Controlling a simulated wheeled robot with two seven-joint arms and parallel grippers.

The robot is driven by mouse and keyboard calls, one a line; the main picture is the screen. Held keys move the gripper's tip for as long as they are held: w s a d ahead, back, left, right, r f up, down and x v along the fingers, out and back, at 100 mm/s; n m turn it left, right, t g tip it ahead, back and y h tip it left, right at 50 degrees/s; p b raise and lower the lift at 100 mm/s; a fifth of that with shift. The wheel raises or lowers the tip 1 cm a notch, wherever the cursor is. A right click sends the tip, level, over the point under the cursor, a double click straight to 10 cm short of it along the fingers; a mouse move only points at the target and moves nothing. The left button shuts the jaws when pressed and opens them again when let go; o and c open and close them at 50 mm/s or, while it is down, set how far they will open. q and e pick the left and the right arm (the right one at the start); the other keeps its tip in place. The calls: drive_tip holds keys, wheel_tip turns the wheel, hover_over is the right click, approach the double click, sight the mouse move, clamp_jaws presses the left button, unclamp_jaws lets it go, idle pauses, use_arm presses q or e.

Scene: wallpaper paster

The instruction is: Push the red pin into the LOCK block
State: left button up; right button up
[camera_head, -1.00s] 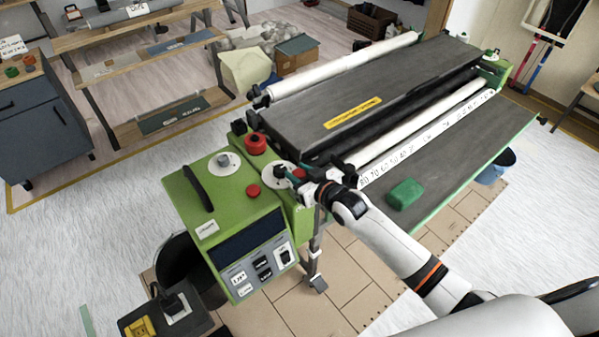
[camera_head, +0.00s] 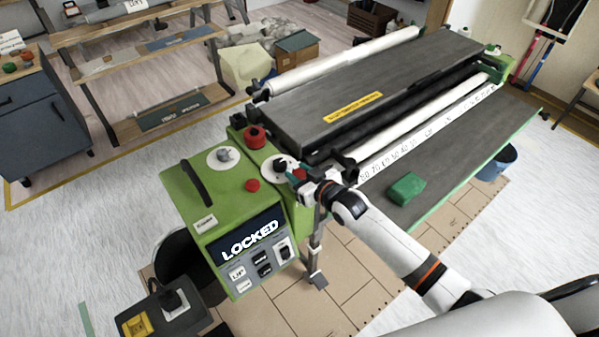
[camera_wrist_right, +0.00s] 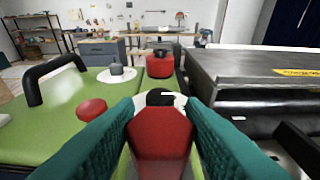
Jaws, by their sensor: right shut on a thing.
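The red pin (camera_wrist_right: 160,138) sits between the two teal fingers of my right gripper (camera_wrist_right: 162,125), which is shut on it. Its far end is at a black piece (camera_wrist_right: 160,97) on a white round plate. In the head view my right gripper (camera_head: 298,177) is at the white plate (camera_head: 279,164) on the green machine's near right corner, and a little red shows at its tips. The black display (camera_head: 250,240) reads "LOCKED". No LOCK block label is readable at the pin, and how deep the pin sits is hidden. My left gripper is not in view.
Beside the fingers are a red button (camera_head: 252,185), a larger red knob (camera_head: 254,138) and a black handle (camera_head: 197,185). The long grey table and rollers (camera_head: 415,120) extend right. A green block (camera_head: 406,188) lies on the lower board.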

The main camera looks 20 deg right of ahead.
drive_tip(key=shift+f, duration=0.15)
drive_tip(key=o, duration=1.1)
drive_tip(key=shift+c, duration=0.2)
drive_tip(key=b+v, duration=0.1)
drive_tip(key=v, duration=1.1)
